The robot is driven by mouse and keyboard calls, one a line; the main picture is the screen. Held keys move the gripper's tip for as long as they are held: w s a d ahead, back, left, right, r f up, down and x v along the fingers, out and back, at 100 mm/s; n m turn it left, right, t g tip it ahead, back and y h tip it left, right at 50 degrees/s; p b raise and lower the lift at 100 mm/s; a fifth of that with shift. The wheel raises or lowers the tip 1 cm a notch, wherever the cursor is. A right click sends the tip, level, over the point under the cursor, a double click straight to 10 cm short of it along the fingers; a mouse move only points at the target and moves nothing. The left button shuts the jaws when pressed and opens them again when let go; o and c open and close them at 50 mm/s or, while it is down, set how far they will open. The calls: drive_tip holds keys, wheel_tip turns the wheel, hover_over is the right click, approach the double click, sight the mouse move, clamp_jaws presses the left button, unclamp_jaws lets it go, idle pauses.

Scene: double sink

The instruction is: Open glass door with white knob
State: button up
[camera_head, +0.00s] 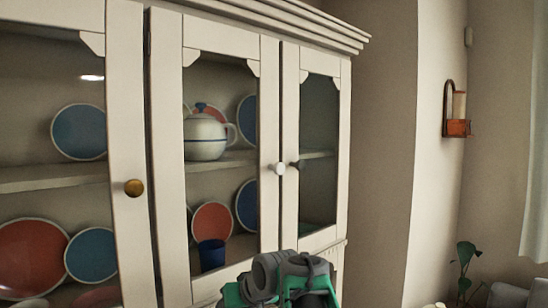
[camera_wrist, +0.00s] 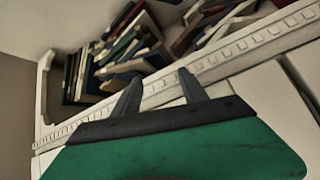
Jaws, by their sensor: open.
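The glass door with the white knob is the middle door (camera_head: 270,110) of a white cabinet in the head view. Its frame looks closed, in line with the doors beside it. The white knob (camera_head: 279,169) sits on its right stile, at about mid-height. My gripper (camera_wrist: 157,82) shows in the wrist view, open, with two dark fingers spread and nothing between them. In the head view, a green and grey part of my arm (camera_head: 280,280) is low in the picture, below the white knob and apart from it. The wrist view does not show the white knob.
The left door has a brass knob (camera_head: 134,188); the right door has a dark knob (camera_head: 299,164). Plates and a teapot (camera_head: 205,138) stand behind the glass. In the wrist view, books (camera_wrist: 110,60) lie beyond a white patterned ledge (camera_wrist: 225,55). A wall lamp (camera_head: 457,115) hangs right.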

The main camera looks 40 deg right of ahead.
sight(281, 169)
drive_tip(key=s+d+r+m+t+h+p, duration=0.1)
drive_tip(key=s+d+r+t+h+p, duration=0.3)
drive_tip(key=d+r, duration=0.8)
drive_tip(key=s+d+r+m+t+y, duration=0.1)
drive_tip(key=s+d+r, duration=0.4)
drive_tip(key=d+r, duration=0.65)
drive_tip(key=w+a+r+n+t+y, duration=0.3)
drive_tip(key=a+r+t+y, duration=0.1)
drive_tip(key=a+r, duration=0.4)
drive_tip(key=w, duration=0.2)
drive_tip(key=w+p, duration=0.1)
drive_tip(key=w, duration=0.1)
drive_tip(key=w+p, duration=0.1)
drive_tip(key=w, duration=0.1)
drive_tip(key=shift+w+a+r, duration=0.15)
drive_tip(key=shift+a+r, duration=0.05)
drive_tip(key=shift+a, duration=0.1)
drive_tip(key=shift+w+f, duration=0.15)
drive_tip(key=shift+w, duration=0.3)
clamp_jaws()
